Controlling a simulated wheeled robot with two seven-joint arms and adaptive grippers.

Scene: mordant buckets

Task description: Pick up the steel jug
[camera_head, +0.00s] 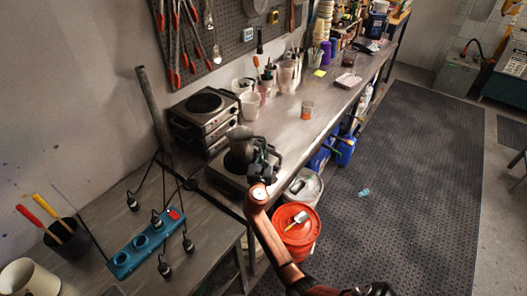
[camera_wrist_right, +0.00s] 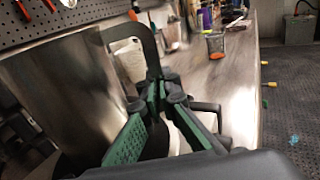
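The steel jug (camera_head: 239,151) stands upright on the hot plate at the near end of the long bench. Its shiny wall (camera_wrist_right: 62,98) fills the left of the right wrist view, with its dark looped handle (camera_wrist_right: 147,40) at the wall's right. My right gripper (camera_head: 263,167) is at the handle side of the jug. In the wrist view its green-padded fingers (camera_wrist_right: 164,93) stand either side of the handle's lower part, with a light gap showing between them. Whether a pad touches the handle is hard to see. My left gripper is out of view.
Stacked hot plates (camera_head: 204,117) stand behind the jug. White cups (camera_head: 250,105) and a jar with an orange band (camera_head: 307,110) are farther along the bench. A blue power strip (camera_head: 146,243) lies at the near left. A red-lidded bucket (camera_head: 297,222) stands on the floor below.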

